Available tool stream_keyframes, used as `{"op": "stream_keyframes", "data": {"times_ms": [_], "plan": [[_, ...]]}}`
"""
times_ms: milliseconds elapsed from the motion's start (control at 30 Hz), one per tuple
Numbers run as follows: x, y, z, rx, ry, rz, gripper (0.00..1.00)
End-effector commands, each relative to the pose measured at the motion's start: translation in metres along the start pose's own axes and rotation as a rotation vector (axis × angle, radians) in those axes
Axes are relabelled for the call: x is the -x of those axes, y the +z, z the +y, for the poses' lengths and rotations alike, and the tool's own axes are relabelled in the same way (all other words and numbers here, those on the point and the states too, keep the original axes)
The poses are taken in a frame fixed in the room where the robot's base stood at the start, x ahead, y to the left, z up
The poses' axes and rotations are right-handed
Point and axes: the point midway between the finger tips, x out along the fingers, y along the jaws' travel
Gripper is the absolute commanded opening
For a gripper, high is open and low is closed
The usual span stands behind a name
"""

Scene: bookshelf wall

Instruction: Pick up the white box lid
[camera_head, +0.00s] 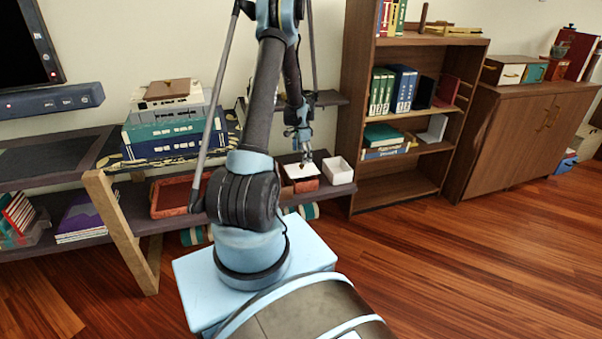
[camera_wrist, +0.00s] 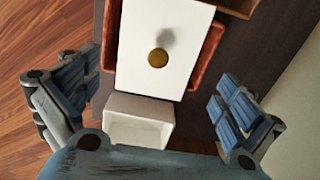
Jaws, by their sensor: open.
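The white box lid (camera_wrist: 180,38) is a flat white panel with a round brass-coloured knob (camera_wrist: 158,58). It rests on top of a reddish-brown box (camera_wrist: 208,55), whose sides show beyond the lid's edges. In the head view the lid (camera_head: 297,171) lies on the red-brown box (camera_head: 306,185) on the low shelf. My gripper (camera_head: 305,155) is above it, pointing down. In the wrist view my gripper (camera_wrist: 155,73) is open, with one finger on each side of the lid and nothing between them held. A white box (camera_wrist: 140,120) sits beside the lid.
The white open box (camera_head: 339,171) stands close to the lid on the dark shelf (camera_head: 335,191). A red tray (camera_head: 171,197) is farther left. An upper shelf board (camera_head: 328,98) runs behind my arm. A tall bookcase (camera_head: 352,100) stands to the right. The wooden floor in front is clear.

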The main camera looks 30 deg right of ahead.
Motion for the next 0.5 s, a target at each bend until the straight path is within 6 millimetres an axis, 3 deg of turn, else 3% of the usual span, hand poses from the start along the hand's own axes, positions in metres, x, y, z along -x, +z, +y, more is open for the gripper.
{"op": "stream_keyframes", "data": {"times_ms": [267,500], "plan": [[-0.012,0.001,0.001,0.000,0.000,0.000,1.00],[-0.041,0.003,0.002,0.000,0.000,0.000,1.00]]}}
